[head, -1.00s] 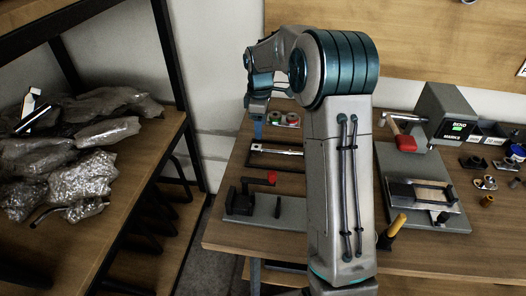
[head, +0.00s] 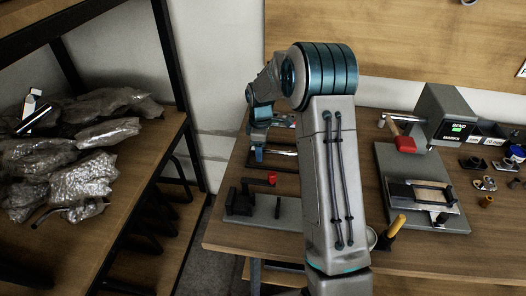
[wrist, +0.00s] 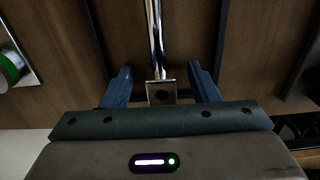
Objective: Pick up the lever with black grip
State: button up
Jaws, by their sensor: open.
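The lever (wrist: 155,38) shows in the wrist view as a shiny metal rod ending in a square plate with a dark hole. I cannot make out its black grip there. In the head view the lever (head: 284,152) lies on the workbench at the back left, partly hidden by my arm. My gripper (wrist: 160,78) is open, with one blue finger on each side of the rod's plate end and visible gaps between. In the head view my gripper (head: 257,153) is low over the lever's left end. I cannot tell the exact height between them.
Dark bars (wrist: 222,35) flank the lever. A green tape roll (wrist: 11,66) is at the wrist view's left. A grey base with a black clamp and red knob (head: 289,210) stands in front. A grey plate fixture (head: 390,165) is to the right. A shelf with plastic bags (head: 85,178) stands left.

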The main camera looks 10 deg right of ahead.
grip_shut()
jog(key=shift+r, duration=0.15)
